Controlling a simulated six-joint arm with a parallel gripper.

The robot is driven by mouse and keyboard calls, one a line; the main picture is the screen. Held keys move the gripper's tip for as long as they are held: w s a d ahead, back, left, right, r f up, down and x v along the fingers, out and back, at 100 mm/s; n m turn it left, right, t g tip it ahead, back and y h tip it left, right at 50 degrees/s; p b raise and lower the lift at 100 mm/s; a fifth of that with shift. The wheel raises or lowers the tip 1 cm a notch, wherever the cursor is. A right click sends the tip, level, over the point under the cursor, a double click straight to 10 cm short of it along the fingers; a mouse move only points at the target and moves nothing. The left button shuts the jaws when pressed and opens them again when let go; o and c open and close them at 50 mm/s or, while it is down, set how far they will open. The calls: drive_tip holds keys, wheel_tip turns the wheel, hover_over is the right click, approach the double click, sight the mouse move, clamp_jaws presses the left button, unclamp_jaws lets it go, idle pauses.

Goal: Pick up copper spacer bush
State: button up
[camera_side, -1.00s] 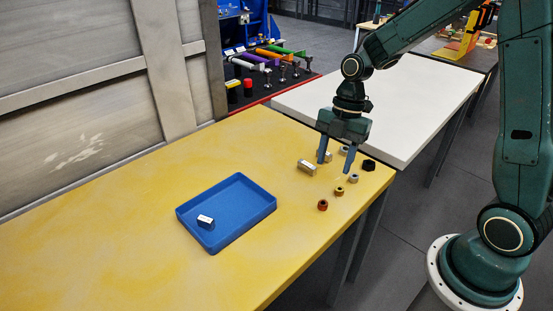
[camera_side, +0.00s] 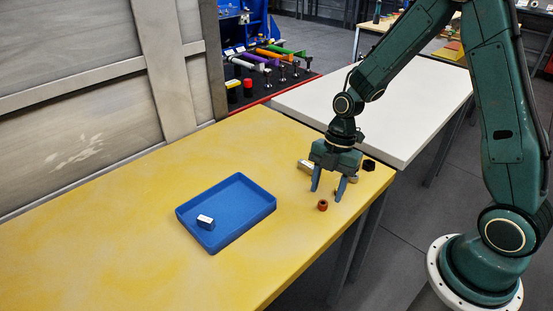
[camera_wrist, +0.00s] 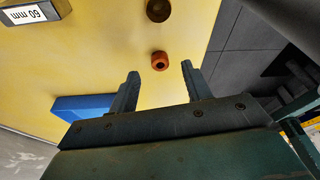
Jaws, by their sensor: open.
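The copper spacer bush (camera_side: 322,205) is a small reddish-brown ring standing on the yellow table near its front right edge. In the wrist view the copper spacer bush (camera_wrist: 159,61) shows its dark bore and lies just beyond the fingertips, between their lines. My gripper (camera_side: 327,195) is open and empty, above the table and close to the bush. Its two blue-grey fingers also show in the wrist view (camera_wrist: 160,68), apart from the bush, with nothing between them.
A blue tray (camera_side: 237,232) with a silver block (camera_side: 205,221) inside stands to the left. A black nut (camera_side: 369,165) and a metal part (camera_side: 304,165) are behind my gripper, which hides other small parts. The wrist view shows a brass round part (camera_wrist: 159,10) and a block labelled 60 mm (camera_wrist: 35,14).

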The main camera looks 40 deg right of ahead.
sight(323, 202)
drive_tip(key=shift+x, duration=1.5)
clamp_jaws()
drive_tip(key=shift+r, duration=0.15)
wheel_tip(323, 202, up, 20)
idle(0.6)
